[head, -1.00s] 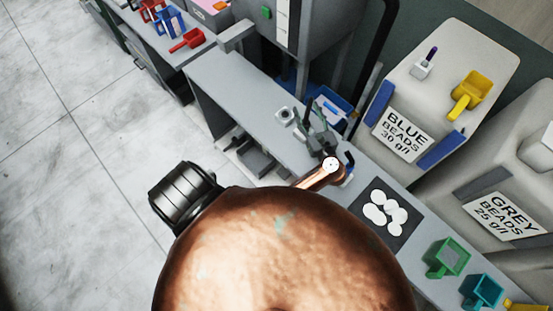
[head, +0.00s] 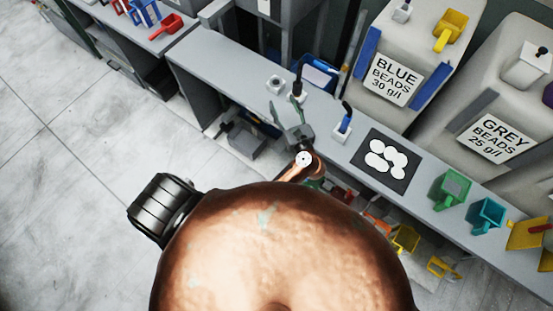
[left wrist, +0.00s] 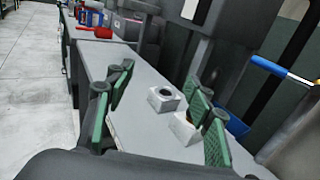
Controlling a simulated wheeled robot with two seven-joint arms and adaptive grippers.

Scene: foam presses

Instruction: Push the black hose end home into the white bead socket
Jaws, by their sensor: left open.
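A white bead socket block (head: 276,85) with a dark hole stands on the grey bench; it also shows in the left wrist view (left wrist: 166,98). Just right of it in the head view, a black hose end (head: 298,84) stands upright by a second small white block (head: 297,97). I cannot tell how deep it sits. In the left wrist view this second block (left wrist: 184,128) is partly behind a finger. My right gripper is not in view.
A third white block (head: 340,133) holds a blue and black piece. A dark mat (head: 386,160) with white discs lies further right, then green (head: 449,188) and teal (head: 487,215) scoops. A blue tray (head: 318,74) and bead bins (head: 395,80) stand behind.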

